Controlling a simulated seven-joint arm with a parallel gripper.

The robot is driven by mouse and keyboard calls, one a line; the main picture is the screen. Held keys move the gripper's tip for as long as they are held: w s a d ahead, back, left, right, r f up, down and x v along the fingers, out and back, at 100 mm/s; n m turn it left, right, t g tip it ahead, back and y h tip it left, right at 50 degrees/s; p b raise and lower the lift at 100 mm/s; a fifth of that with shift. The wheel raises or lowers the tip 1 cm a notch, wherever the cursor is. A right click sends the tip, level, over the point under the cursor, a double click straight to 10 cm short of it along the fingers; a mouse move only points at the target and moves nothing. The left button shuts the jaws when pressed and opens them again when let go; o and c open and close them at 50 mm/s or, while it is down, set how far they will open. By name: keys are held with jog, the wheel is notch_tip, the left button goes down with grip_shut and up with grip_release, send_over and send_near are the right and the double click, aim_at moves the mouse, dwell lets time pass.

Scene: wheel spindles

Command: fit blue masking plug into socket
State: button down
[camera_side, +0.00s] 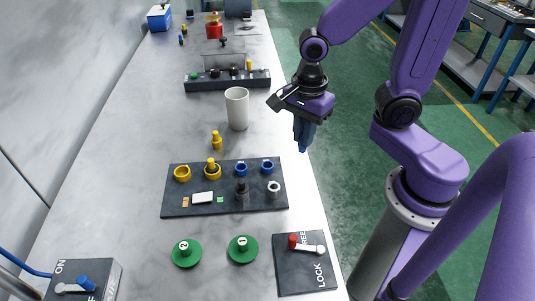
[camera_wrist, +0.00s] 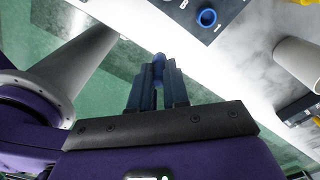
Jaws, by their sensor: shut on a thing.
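My gripper (camera_side: 304,134) is shut on the blue masking plug (camera_side: 303,149), whose rounded tip sticks out below the fingers. It hangs over the right edge of the table, beyond the dark socket board (camera_side: 180,211). In the wrist view the fingers (camera_wrist: 158,85) hold the plug (camera_wrist: 159,60) between them; most of its body is hidden. The board has two blue ring sockets, a left one (camera_side: 241,169) and a right one (camera_side: 267,166), both looking empty. One blue socket (camera_wrist: 206,17) also shows at the top of the wrist view, apart from the plug.
The board also has an empty yellow ring (camera_side: 182,174), a yellow plug in a ring (camera_side: 212,167), a black plug (camera_side: 242,189) and a pale socket (camera_side: 274,188). A loose yellow plug (camera_side: 216,141) and white cup (camera_side: 237,109) stand behind. Green discs (camera_side: 186,253) lie in front.

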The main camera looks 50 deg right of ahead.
jog(key=w+f, duration=0.2)
jog(key=w, duration=0.1)
jog(key=w+a+f, duration=0.1)
jog(key=w+f, duration=0.1)
jog(key=f, duration=0.1)
jog(key=w+f, duration=0.2)
jog(key=w, duration=0.1)
jog(key=shift+w+a+f, duration=0.25)
jog(key=shift+w+a, duration=0.05)
jog(key=shift+a, duration=0.05)
jog(key=shift+w+f, duration=0.15)
jog(key=shift+f, duration=1.5)
jog(key=shift+f, duration=0.1)
jog(key=c, duration=1.1)
grip_release()
jog(key=shift+f, duration=0.1)
notch_tip(320, 180, up, 12)
jog(key=shift+r, duration=0.25)
